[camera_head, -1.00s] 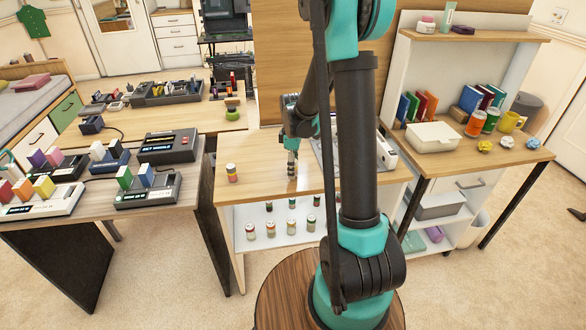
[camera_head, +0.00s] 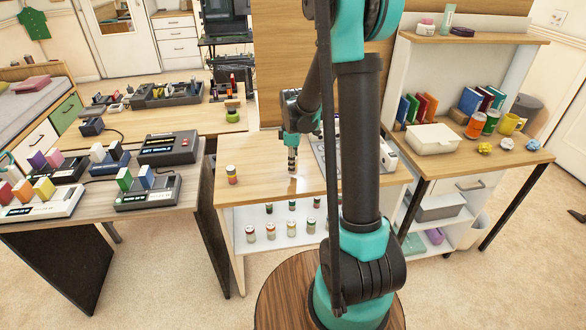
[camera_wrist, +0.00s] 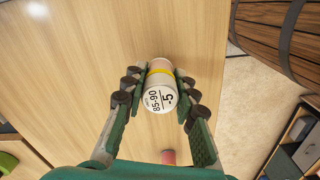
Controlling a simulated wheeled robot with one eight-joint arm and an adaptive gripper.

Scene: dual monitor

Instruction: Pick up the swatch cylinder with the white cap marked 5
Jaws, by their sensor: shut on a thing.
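The swatch cylinder with the white cap (camera_wrist: 160,99) shows in the wrist view, its cap printed with "85-90" and a 5. It has a yellow band and a paler pinkish part beyond it. My gripper (camera_wrist: 158,92) is shut on it, one finger on each side. In the head view my gripper (camera_head: 292,160) points down above the small wooden table, and the cylinder is too small there to make out clearly.
Another striped cylinder (camera_head: 232,174) stands on the table (camera_head: 255,190) to the left. Several capped cylinders (camera_head: 270,231) stand on the white shelf below. A metal-framed device (camera_head: 325,155) is right of my gripper. The table's front middle is clear.

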